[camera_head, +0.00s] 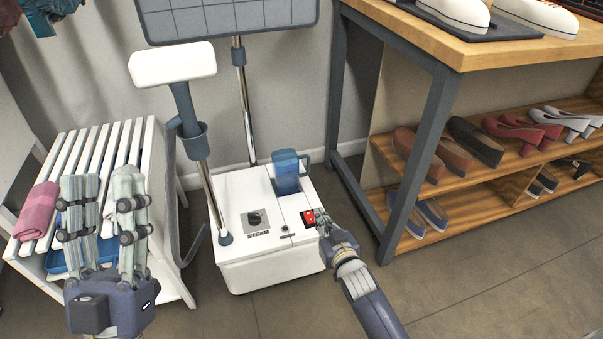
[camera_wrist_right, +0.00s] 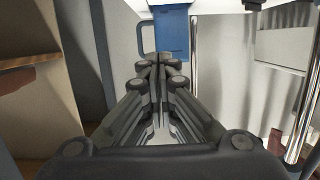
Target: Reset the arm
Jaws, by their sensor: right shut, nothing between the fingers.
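My right gripper (camera_head: 322,217) is shut and empty. Its tips are at the red switch (camera_head: 307,217) on top of the white steamer base (camera_head: 265,270); I cannot tell whether they touch it. In the right wrist view, the closed fingers (camera_wrist_right: 158,62) point toward the blue water tank (camera_wrist_right: 172,35). My left gripper (camera_head: 102,185) is open, its two fingers apart and pointing up, in front of the white slatted rack. Nothing shows between its fingers.
The white slatted rack (camera_head: 110,150) holds a pink towel (camera_head: 37,210) and a blue tray (camera_head: 58,262). A wooden shoe shelf (camera_head: 470,185) stands right. Floor at front right is clear.

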